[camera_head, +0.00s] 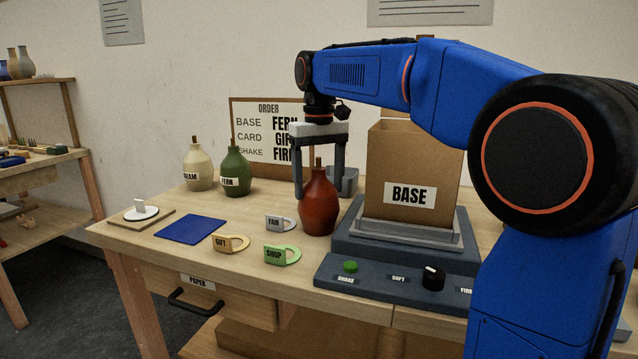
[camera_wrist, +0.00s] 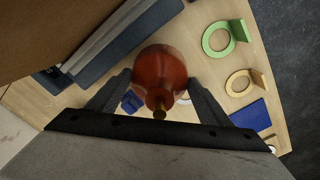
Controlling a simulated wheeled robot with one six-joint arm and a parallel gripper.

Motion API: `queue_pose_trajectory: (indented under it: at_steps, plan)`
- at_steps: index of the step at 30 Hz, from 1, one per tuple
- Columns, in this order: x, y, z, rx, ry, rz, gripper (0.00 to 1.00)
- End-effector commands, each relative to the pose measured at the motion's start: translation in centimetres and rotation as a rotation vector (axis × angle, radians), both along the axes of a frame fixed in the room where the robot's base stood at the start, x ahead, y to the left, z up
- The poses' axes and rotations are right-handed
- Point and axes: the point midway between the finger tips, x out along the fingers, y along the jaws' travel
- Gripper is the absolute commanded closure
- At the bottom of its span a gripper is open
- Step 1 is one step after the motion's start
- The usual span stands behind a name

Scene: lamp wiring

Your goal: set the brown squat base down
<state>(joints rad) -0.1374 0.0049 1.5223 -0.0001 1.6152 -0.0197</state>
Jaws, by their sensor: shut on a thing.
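The brown squat base (camera_head: 319,208) is a reddish-brown, bottle-shaped body with a narrow neck and a thin stem on top. It is upright near the middle of the bench, left of the box labelled BASE. My gripper (camera_head: 319,180) comes down from above and is shut on it, one finger on each side. In the wrist view the base (camera_wrist: 160,75) sits between the two fingers, seen from above. Its bottom is at or very near the bench top; I cannot tell whether it touches. No label shows on the side facing the head camera.
The BASE box (camera_head: 412,165) stands on a grey machine with a button and knob, close on the right. FAIR (camera_head: 280,223), GIFT (camera_head: 231,243) and SHOP (camera_head: 281,254) tags lie left and in front. Green (camera_head: 235,172) and cream (camera_head: 198,169) bottles stand behind left, near a blue mat (camera_head: 191,229).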

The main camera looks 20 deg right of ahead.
Motion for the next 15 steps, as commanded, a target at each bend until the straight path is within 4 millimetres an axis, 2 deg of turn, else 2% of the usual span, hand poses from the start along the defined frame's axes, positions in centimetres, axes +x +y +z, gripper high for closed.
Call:
queue_pose_trajectory:
  at_steps: [9,10,12,15]
  plan:
    - [-0.01,0.00,-0.08,0.000,-0.002,0.000,0.90]
    - [0.00,0.00,-0.19,0.000,0.000,0.000,0.25]
    - [0.01,0.00,-0.16,0.000,0.000,0.000,0.08]
    - [0.01,0.00,-0.16,0.000,0.000,0.000,0.08]
